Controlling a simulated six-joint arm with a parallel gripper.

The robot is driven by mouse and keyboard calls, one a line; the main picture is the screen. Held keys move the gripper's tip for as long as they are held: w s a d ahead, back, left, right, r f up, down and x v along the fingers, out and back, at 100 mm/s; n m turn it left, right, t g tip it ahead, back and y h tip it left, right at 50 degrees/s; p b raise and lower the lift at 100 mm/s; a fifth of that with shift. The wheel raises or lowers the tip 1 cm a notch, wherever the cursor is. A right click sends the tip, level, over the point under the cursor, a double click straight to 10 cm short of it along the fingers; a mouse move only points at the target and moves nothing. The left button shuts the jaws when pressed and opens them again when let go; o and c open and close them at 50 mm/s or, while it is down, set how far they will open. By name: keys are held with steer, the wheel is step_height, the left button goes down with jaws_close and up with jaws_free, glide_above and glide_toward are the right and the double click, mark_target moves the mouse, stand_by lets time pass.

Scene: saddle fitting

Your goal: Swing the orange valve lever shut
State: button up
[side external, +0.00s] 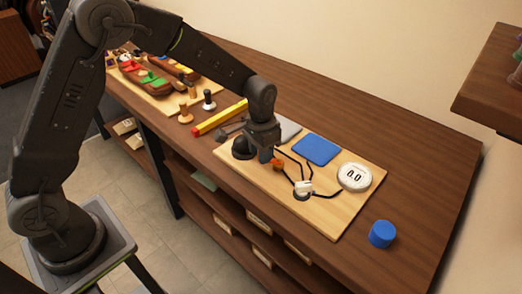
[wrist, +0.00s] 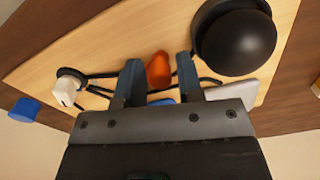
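The orange valve lever (side external: 278,164) stands on the light wooden board (side external: 345,213), just beside my gripper (side external: 266,153) in the side view. In the wrist view the lever (wrist: 158,71) shows between the two fingers of my gripper (wrist: 159,63), with a gap on each side. The fingers are apart and hold nothing. I cannot tell how deep the lever sits between them. The lever's base is mostly hidden in both views. A white round gauge (side external: 354,177) reads 0.0. A white fitting (side external: 303,187) connects to black hoses in front of the lever.
A black dome (side external: 243,147) stands close beside my gripper; it is large in the wrist view (wrist: 235,38). A blue pad (side external: 316,149) and grey plate (side external: 288,130) lie behind. A blue cylinder (side external: 382,234) stands off the board. A yellow bar (side external: 220,117) lies to the left.

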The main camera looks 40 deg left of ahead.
mark_target(267, 177)
jaws_close()
steer(key=n, duration=0.1)
steer(key=s+d+n, duration=0.1)
steer(key=n, duration=0.3)
steer(key=shift+s+d+n, duration=0.3)
steer(key=shift+d, duration=0.1)
steer(key=n, duration=0.2)
steer(key=d+n, duration=0.1)
steer(key=shift+s+d, duration=0.1)
steer(key=shift+s, duration=0.15)
steer(key=shift+d+n, duration=0.25)
steer(key=shift+n, duration=0.5)
steer(key=shift+d+n, duration=0.25)
steer(key=shift+n, duration=0.5)
